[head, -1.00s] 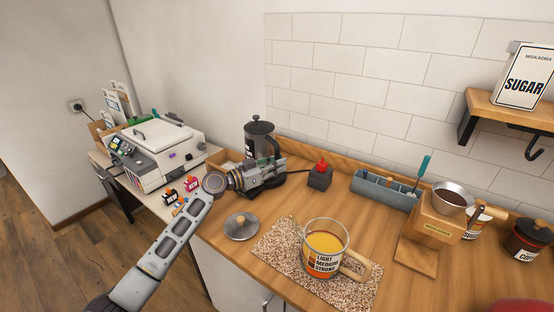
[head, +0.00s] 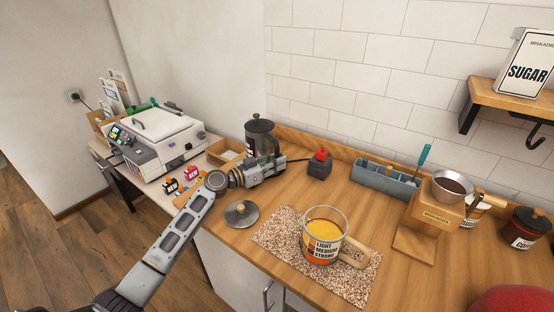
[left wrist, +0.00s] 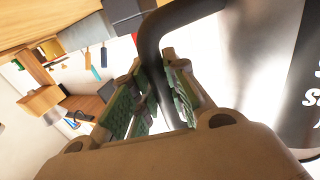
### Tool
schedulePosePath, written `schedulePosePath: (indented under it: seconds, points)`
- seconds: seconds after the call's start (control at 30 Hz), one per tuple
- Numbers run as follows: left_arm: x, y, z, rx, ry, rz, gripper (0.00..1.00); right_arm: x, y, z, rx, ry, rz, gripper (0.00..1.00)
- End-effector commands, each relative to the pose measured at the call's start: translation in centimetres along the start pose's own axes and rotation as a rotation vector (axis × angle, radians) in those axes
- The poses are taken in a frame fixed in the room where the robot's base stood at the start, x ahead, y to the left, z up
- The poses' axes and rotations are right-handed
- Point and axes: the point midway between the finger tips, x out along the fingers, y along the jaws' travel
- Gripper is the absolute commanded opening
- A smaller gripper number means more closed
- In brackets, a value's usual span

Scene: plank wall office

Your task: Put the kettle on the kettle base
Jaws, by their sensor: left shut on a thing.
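The kettle (head: 259,137) is a dark, lidded cylinder at the back of the wooden counter, near the wall, and looks upright. My left gripper (head: 276,164) is shut on its dark handle at the kettle's right side. In the left wrist view, the black kettle handle (left wrist: 150,50) passes between the green-padded fingers, with the shiny kettle body (left wrist: 250,65) to the right. My right gripper is not in view.
A red-topped box (head: 319,165) with a cord stands right of the kettle. A mug (head: 324,238) stands on a speckled mat (head: 282,241). A white machine (head: 160,142) is at left, a grey organiser (head: 385,184) behind.

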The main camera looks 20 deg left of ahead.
Motion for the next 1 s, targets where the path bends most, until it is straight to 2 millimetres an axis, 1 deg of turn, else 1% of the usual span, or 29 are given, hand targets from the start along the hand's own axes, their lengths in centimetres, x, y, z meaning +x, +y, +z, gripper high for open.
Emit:
schedulePosePath:
  seconds: [0.03, 0.6, 0.63, 0.77, 1.0]
  points:
    - [0.01, -0.09, -0.50, 0.007, 0.007, -0.002, 0.00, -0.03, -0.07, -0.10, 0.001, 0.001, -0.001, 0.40]
    - [0.01, -0.08, -0.36, 0.007, 0.007, -0.002, 0.00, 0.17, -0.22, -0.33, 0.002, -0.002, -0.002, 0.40]
    - [-0.01, -0.01, 0.09, 0.001, 0.000, 0.000, 0.19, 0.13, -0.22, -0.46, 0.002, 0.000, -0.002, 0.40]
    - [-0.01, -0.02, 0.07, 0.001, 0.000, 0.000, 0.36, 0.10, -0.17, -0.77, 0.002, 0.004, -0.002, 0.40]
    - [-0.01, -0.02, 0.09, 0.000, 0.000, 0.000, 0.37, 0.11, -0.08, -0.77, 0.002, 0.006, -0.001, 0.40]
